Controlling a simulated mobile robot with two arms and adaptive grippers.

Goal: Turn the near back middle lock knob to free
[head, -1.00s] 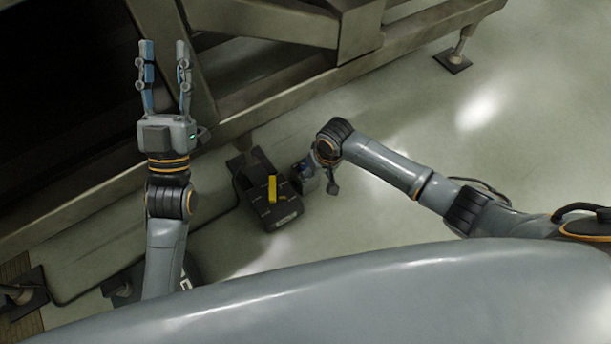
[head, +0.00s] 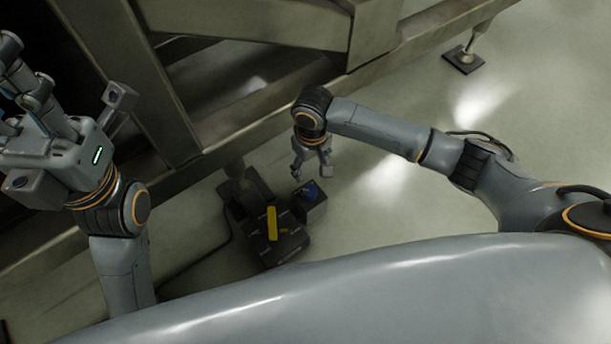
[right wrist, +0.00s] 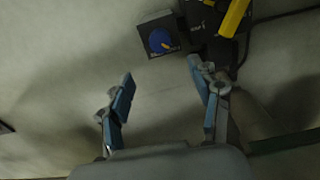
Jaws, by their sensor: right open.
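A blue lock knob (head: 306,190) sits on a small dark block at the right side of a black floor unit (head: 270,242). In the right wrist view the blue knob (right wrist: 161,40) shows at the top, with light markings around it.
A yellow handle (head: 272,223) stands on the black unit beside the knob. A metal frame beam (head: 260,112) runs behind the unit. A levelling foot (head: 463,60) stands at the upper right. The floor right of the unit is clear.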

